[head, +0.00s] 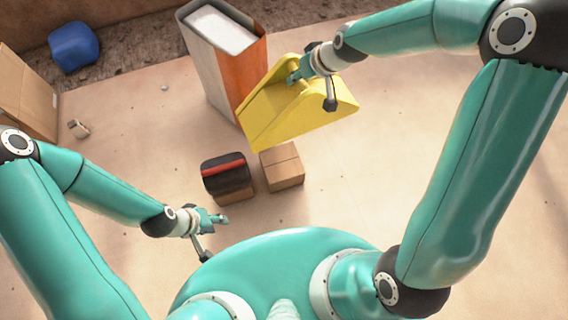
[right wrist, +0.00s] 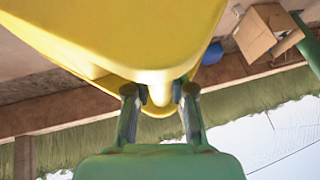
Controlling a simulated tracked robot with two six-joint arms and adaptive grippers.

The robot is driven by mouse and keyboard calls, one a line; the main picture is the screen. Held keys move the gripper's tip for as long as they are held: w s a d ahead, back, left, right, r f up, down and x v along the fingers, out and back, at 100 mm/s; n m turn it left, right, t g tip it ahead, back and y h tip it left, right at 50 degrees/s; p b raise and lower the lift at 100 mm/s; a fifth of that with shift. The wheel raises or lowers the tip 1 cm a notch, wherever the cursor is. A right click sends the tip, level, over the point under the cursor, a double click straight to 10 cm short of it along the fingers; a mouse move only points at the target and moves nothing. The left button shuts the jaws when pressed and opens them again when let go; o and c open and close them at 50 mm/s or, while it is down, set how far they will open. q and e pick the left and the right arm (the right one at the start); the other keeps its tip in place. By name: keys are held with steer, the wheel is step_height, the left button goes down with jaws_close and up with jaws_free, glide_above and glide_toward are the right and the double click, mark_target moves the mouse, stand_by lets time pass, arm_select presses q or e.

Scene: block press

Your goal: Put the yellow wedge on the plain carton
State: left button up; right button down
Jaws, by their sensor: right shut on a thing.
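The yellow wedge (head: 310,112) is in the air in my right gripper (head: 295,76). That gripper is shut on a raised grip on the wedge. In the right wrist view both fingers (right wrist: 161,92) close on a yellow knob of the wedge (right wrist: 140,35). The plain carton (head: 284,169) is a small brown box on the floor, below the wedge in the head view, with its top bare. My left gripper (head: 222,219) is low at the left, in front of the cartons and apart from them; its finger opening is too small to tell.
Left of the plain carton is another carton (head: 235,196) with a black, red-striped object (head: 225,172) on top. A tall grey and orange binder-like box (head: 228,60) stands behind the wedge. A large carton (head: 25,95) and a blue object (head: 74,47) are far left. The right floor is clear.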

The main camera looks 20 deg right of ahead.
steer(key=w+f+b, duration=0.3)
steer(key=f+b, duration=1.3)
steer(key=f, duration=0.5)
steer(key=w+d+f+b, duration=0.1)
steer(key=w+f+b, duration=0.3)
steer(key=f+b, duration=1.2)
steer(key=w+d+f+m+b, duration=0.1)
steer(key=w+f+b, duration=0.2)
steer(key=f+b, duration=1.3)
step_height(320, 180, down, 11)
steer(key=shift+w+r, duration=0.1)
steer(key=shift+w, duration=0.3)
steer(key=c, duration=1)
jaws_free()
steer(key=shift+s+f, duration=0.1)
steer(key=shift+f, duration=0.1)
steer(key=shift+r, duration=0.1)
